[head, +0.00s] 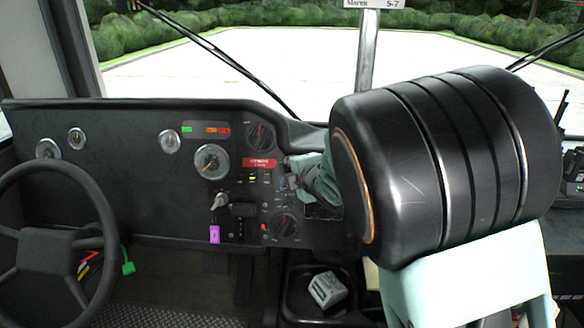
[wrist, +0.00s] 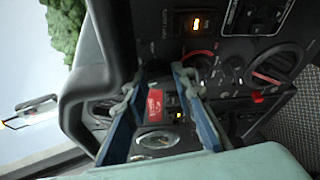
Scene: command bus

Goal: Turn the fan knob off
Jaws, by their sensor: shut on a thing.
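My gripper (head: 289,182) is at the right part of the black dashboard panel, with its fingertips against the panel face. In the wrist view its two blue fingers (wrist: 155,78) stand apart, with a dark shape between their tips. The gripper is shut on this shape, which I take for the fan knob. The fingers and the shade hide most of it, and I cannot read its label or setting. A large round dial knob (head: 261,136) sits above and left of the gripper. Another dial knob (head: 284,226) sits below it and also shows in the wrist view (wrist: 277,70).
A red label (head: 259,162), lit switches and a key (head: 219,200) with a purple tag (head: 214,234) are left of the gripper. The steering wheel (head: 58,260) is at the far left. A small grey box (head: 327,289) lies in a tray below.

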